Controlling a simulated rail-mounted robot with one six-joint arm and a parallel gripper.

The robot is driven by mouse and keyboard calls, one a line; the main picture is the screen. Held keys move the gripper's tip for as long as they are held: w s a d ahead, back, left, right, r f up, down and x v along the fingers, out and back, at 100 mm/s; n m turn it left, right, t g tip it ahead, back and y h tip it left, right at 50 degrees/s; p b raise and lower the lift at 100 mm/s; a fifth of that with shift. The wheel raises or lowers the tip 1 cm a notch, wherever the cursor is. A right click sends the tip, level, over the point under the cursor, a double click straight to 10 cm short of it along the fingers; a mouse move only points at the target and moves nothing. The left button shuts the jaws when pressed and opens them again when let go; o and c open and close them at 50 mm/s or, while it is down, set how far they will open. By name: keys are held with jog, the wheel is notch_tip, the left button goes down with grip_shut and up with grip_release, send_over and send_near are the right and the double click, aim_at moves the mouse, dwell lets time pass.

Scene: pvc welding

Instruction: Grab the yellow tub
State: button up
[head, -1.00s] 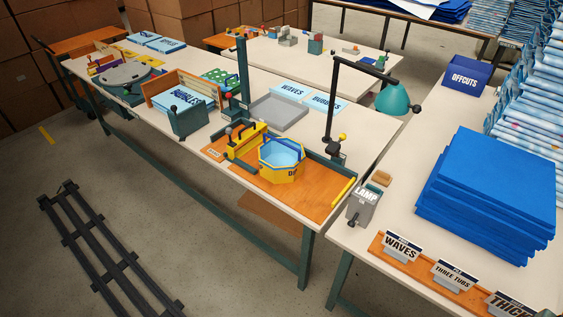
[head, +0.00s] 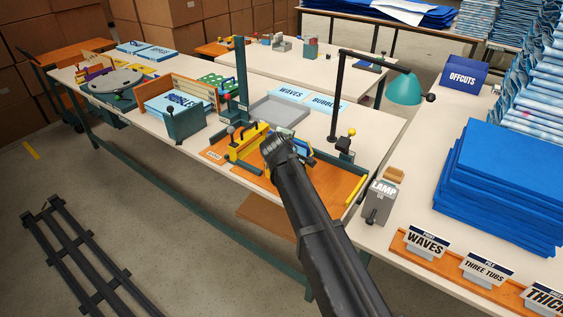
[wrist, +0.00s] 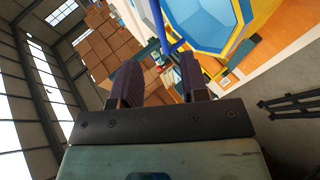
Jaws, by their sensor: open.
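The yellow tub (wrist: 240,48) has a light blue inside and a blue handle (wrist: 165,34). In the wrist view it fills the top right, and part of the handle shows just beyond the gap between my fingertips. My gripper (wrist: 160,62) is open, with its two dark fingers apart and nothing held between them. In the head view my gripper (head: 277,146) is at the tub on the orange board (head: 338,188), and my arm hides most of the tub. I cannot tell whether a finger touches the handle.
A yellow clamp-like fixture (head: 246,142) stands just left of my gripper. A black post with a teal lamp (head: 404,90) rises behind the board. A grey lamp box (head: 382,200) stands to the right. A grey tray (head: 279,113) lies behind.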

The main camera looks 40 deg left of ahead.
jog(key=b+x, duration=0.5)
jog(key=x, duration=0.5)
jog(key=shift+w+f, duration=0.15)
jog(key=shift+w, duration=0.05)
jog(key=shift+s, duration=0.1)
grip_shut()
